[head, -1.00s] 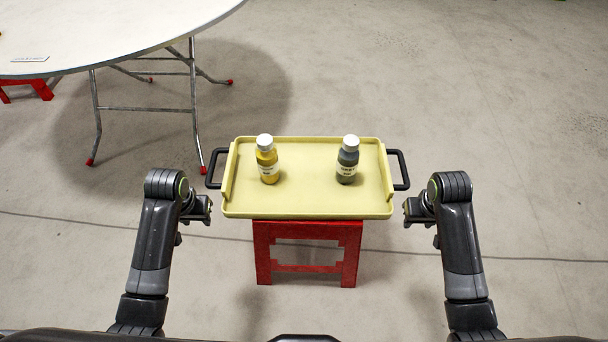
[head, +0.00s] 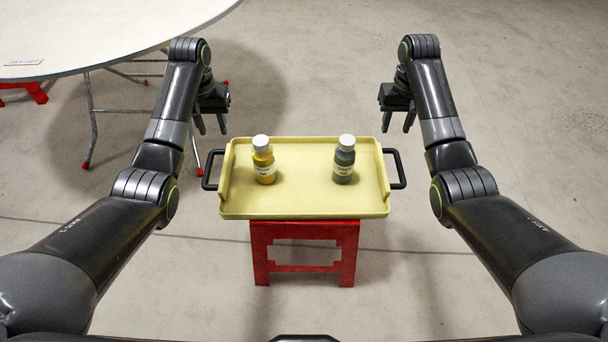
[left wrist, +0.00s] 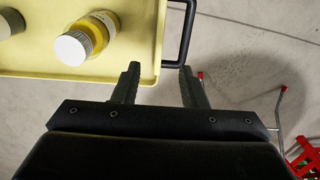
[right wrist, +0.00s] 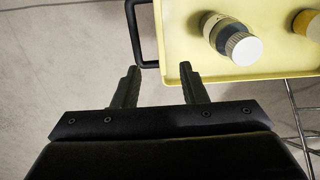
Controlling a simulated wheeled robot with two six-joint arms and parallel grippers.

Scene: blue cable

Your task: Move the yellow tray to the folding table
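The yellow tray (head: 300,203) rests level on a red stool (head: 304,252). It has a black handle at each end, the left handle (head: 211,170) and the right handle (head: 398,168). My left gripper (head: 211,130) is open and empty, pointing down above and beyond the left handle; that handle also shows in the left wrist view (left wrist: 183,40). My right gripper (head: 397,127) is open and empty, above and beyond the right handle, which shows in the right wrist view (right wrist: 135,40). The folding table (head: 110,40) is a round white one at the upper left.
A yellow bottle (head: 264,164) and a grey bottle (head: 344,163), both white-capped, stand upright on the tray. A small label (head: 22,62) lies on the folding table. Another red stool (head: 38,94) shows under it. The floor at the right is clear.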

